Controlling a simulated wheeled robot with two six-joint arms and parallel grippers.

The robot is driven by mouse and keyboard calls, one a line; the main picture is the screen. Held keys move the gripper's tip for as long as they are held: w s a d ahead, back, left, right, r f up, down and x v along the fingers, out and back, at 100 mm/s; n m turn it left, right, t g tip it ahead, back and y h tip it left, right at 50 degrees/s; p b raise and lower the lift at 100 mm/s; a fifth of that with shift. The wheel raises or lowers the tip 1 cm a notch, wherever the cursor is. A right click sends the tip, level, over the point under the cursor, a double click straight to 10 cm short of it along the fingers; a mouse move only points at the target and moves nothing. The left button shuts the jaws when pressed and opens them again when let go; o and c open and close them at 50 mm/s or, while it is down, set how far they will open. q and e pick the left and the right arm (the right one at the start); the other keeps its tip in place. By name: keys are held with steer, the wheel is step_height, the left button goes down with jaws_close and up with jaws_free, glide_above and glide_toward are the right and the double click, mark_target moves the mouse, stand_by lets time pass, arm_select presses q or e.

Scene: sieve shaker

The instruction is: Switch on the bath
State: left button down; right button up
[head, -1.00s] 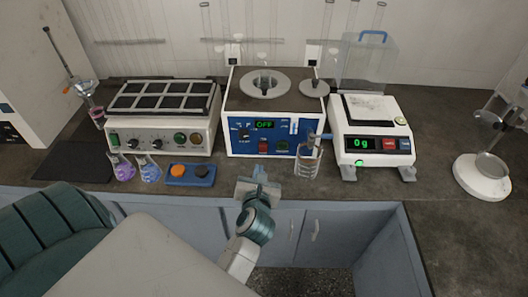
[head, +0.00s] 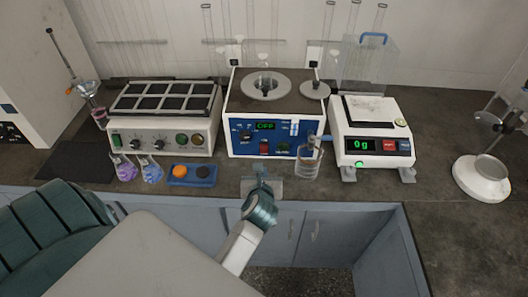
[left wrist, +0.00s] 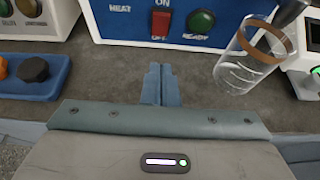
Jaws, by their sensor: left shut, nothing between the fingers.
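The bath (head: 245,110) is a white box with a blue front, standing at the back middle of the bench. Its green display (head: 265,126) reads OFF. A red switch (head: 264,147) sits low on its front; in the left wrist view the red switch (left wrist: 161,22) has a green READY lamp (left wrist: 200,20) to its right. My left gripper (head: 259,167) is in front of the bath, below the red switch. In the left wrist view its fingers (left wrist: 160,72) are together, empty, pointing toward the switch and apart from it. My right gripper is not in view.
A glass beaker (left wrist: 240,70) stands close to the right of my left fingers. A blue box with orange and black knobs (head: 190,181) lies to the left, near two flasks. A balance (head: 375,150) stands right of the bath.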

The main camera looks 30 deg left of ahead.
mark_target(265, 149)
arm_select(q)
steer(key=p+x, duration=0.1)
steer(key=x, duration=0.5)
steer(key=shift+a+r, duration=0.1)
steer(key=shift+r, duration=0.05)
steer(key=shift+w+a+r+p, duration=0.25)
steer(key=shift+w+p, duration=0.15)
steer(key=shift+w, duration=0.05)
steer(key=shift+w+a+r+p, duration=0.3)
steer(key=shift+w+p, duration=0.1)
steer(key=shift+w, duration=0.1)
steer(key=shift+w+a, duration=0.35)
steer(key=shift+w, duration=0.25)
